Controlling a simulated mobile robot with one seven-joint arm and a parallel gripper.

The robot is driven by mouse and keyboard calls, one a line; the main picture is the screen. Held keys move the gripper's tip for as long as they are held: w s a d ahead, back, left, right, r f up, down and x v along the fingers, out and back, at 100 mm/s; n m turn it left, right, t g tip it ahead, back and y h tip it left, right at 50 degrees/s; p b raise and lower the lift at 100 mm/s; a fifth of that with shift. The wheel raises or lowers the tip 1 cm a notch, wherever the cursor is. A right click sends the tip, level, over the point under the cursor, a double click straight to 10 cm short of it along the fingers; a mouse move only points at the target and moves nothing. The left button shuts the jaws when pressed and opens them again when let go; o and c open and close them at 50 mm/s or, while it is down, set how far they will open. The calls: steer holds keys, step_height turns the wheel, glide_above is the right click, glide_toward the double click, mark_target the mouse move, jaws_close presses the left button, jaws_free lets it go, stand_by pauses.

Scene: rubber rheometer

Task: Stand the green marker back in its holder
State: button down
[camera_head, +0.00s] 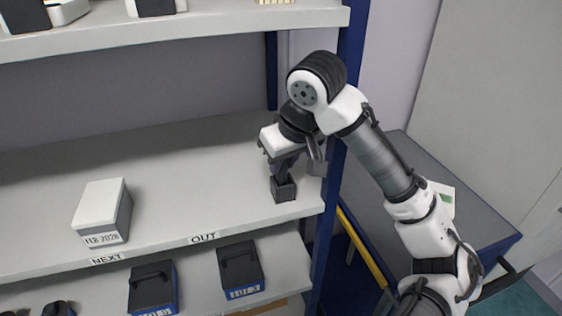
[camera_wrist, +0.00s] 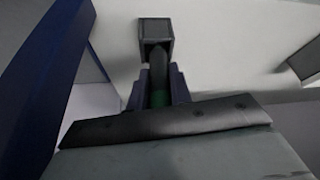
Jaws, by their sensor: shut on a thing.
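My gripper (camera_head: 284,165) is over the right end of the middle shelf, pointing down. In the wrist view my gripper (camera_wrist: 158,92) is shut on the green marker (camera_wrist: 158,98). The holder is a small dark square block (camera_head: 284,190) on the shelf, directly below my fingers. In the wrist view the holder (camera_wrist: 156,24) has an open top, and the marker's dark end overlaps its near rim. I cannot tell whether that end is inside the opening.
A blue rack post (camera_head: 331,160) is close on the right. The upper shelf (camera_head: 180,35) is above. Black-and-blue boxes (camera_head: 241,272) sit below. The shelf between box and holder is clear.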

steer(key=shift+f, duration=0.35)
steer(key=c, duration=1.6)
jaws_free()
steer(key=o, duration=0.3)
steer(key=shift+w+a+f, duration=0.1)
steer(key=shift+w, duration=0.05)
steer(key=shift+r, duration=0.2)
